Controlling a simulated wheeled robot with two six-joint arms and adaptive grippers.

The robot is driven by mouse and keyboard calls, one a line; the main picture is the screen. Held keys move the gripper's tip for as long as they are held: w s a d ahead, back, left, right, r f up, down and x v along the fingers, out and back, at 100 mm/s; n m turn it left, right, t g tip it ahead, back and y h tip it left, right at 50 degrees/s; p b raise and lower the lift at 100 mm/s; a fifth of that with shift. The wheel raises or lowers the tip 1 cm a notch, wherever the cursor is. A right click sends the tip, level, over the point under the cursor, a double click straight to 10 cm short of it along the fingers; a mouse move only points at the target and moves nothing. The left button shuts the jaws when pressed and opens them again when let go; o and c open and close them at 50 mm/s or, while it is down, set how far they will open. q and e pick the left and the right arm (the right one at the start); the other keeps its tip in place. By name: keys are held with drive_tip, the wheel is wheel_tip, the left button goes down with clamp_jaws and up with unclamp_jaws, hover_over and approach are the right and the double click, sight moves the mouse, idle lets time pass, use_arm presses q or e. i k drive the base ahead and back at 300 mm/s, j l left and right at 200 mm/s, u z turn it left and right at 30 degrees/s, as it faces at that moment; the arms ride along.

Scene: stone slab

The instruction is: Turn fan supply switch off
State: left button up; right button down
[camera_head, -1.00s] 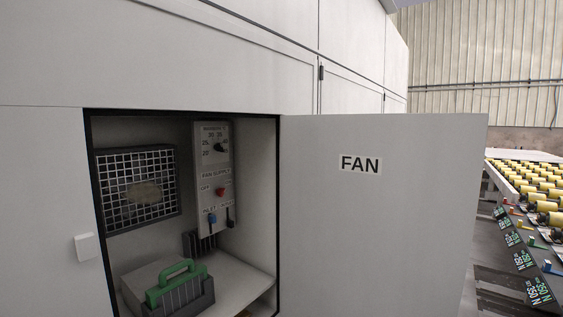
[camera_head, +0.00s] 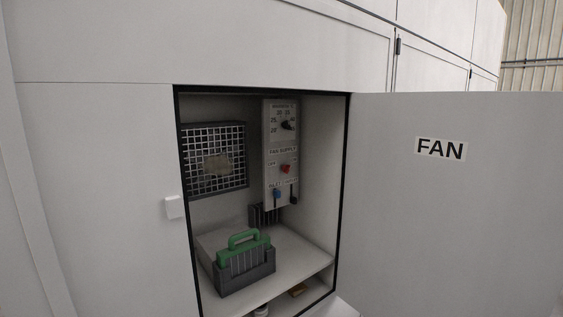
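The fan supply switch (camera_head: 285,169) is a small red knob on a grey control panel (camera_head: 269,194) at the back of an open cabinet. The words FAN SUPPLY stand above it and OFF is printed to its left. Its exact setting is too small to tell. Neither of my grippers is in view.
The cabinet door (camera_head: 450,220), labelled FAN, stands wide open to the right. A grille (camera_head: 196,183) is left of the panel. A dark block with a green handle (camera_head: 243,240) sits on the shelf (camera_head: 300,257) below. The cabinet opening is unobstructed.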

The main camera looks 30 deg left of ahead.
sight(286, 168)
drive_tip(key=i+u, duration=0.1)
drive_tip(key=i, duration=1)
drive_tip(key=u, duration=1.95)
